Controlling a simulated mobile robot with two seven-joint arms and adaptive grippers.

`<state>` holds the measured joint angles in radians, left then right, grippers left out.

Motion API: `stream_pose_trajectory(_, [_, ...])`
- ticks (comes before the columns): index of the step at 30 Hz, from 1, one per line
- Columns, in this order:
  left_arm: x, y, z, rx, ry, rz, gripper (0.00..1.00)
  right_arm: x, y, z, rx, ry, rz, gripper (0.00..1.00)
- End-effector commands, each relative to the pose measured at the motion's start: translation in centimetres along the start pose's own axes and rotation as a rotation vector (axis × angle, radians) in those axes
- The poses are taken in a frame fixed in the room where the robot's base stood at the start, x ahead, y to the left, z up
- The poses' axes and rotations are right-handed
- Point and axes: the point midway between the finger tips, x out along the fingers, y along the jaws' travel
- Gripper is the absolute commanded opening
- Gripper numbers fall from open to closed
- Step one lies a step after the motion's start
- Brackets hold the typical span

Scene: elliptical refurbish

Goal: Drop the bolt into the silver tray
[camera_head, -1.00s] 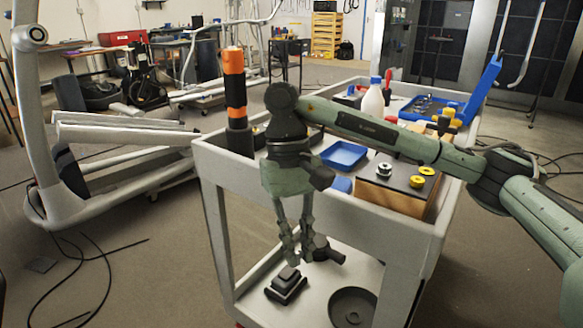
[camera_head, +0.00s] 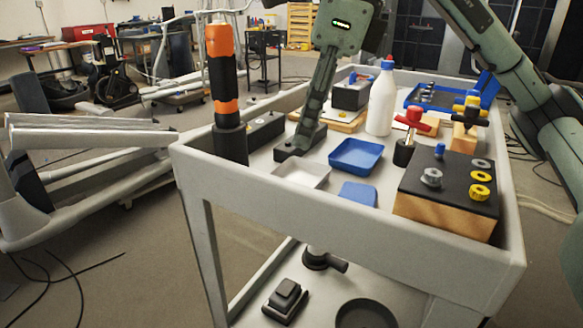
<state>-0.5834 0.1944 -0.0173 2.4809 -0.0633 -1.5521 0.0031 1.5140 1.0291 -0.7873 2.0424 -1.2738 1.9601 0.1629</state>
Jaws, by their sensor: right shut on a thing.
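The silver tray (camera_head: 318,176) is a shallow, light grey dish on the cart top, beside the blue tray (camera_head: 357,155). It looks empty. My right gripper (camera_head: 300,143) points down from the top of the view, with its lower end just behind the silver tray. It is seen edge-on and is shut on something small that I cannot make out. I see no separate bolt in the tray. A silver threaded-looking part (camera_head: 431,178) stands on the black-topped block (camera_head: 448,198). My left gripper is not in view.
An orange and black cylinder (camera_head: 223,75) stands at the cart's left corner. A white bottle (camera_head: 382,100) and a red-handled part (camera_head: 411,128) stand behind the trays. The cart's raised rim (camera_head: 330,208) runs along the front. Dark parts lie on the lower shelf (camera_head: 318,290).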

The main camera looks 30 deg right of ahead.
Motion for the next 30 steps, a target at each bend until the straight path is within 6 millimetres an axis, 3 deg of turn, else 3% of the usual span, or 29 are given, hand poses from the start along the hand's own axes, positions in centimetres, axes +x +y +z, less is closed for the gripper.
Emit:
stream_pose_trajectory(15, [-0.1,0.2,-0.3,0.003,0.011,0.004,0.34,6.4,-9.9,0.2,0.012,0.002,0.001,0.00])
stream_pose_trajectory(23, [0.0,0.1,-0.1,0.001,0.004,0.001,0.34,8.0,-11.1,0.0,0.009,0.004,0.000,0.00])
stream_pose_trajectory(30, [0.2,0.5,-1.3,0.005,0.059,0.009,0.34,11.0,-11.0,-0.8,0.009,0.003,-0.001,0.00])
